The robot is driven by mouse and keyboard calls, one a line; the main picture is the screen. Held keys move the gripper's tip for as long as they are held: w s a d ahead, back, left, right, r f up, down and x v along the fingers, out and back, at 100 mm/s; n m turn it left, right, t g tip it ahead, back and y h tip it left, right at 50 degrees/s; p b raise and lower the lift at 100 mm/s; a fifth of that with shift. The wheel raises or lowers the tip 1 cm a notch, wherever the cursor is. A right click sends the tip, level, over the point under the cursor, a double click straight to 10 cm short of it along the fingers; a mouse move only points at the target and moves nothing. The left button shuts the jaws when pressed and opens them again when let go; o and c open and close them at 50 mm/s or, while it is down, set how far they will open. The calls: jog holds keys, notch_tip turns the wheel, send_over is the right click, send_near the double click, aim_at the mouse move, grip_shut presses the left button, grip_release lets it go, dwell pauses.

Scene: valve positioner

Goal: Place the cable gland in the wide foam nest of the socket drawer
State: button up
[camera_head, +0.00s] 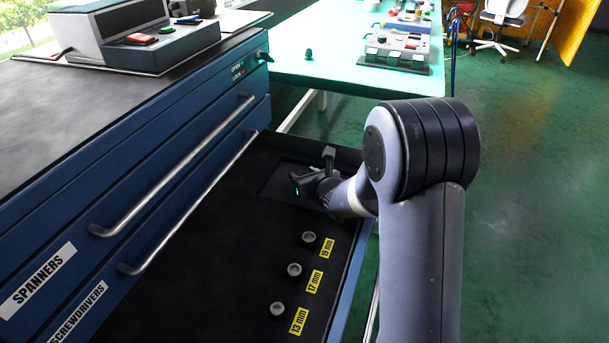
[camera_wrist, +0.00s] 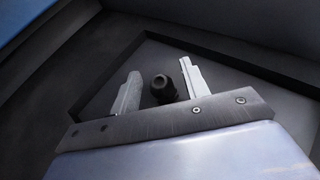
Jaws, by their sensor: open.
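The cable gland (camera_wrist: 163,88) is a small black round piece with a hollow-looking top. In the wrist view it sits within the wide foam nest (camera_wrist: 220,62), a rectangular recess with a grey floor. My gripper (camera_wrist: 158,80) is open, with one finger on each side of the gland and a gap showing at both sides. In the head view my gripper (camera_head: 299,181) is low over the wide nest (camera_head: 272,186) at the far end of the open socket drawer (camera_head: 215,255). The gland is not distinguishable there behind my gripper.
Sockets stand in the drawer beside yellow labels: 19 mm (camera_head: 309,238), 17 mm (camera_head: 294,269) and 13 mm (camera_head: 277,309). The blue cabinet (camera_head: 150,150) with long handles borders the drawer on the left. A teal table (camera_head: 335,70) behind carries a small dark item (camera_head: 308,54).

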jog(key=p+v, duration=0.2)
jog(key=v, duration=1)
jog(key=shift+r, duration=0.1)
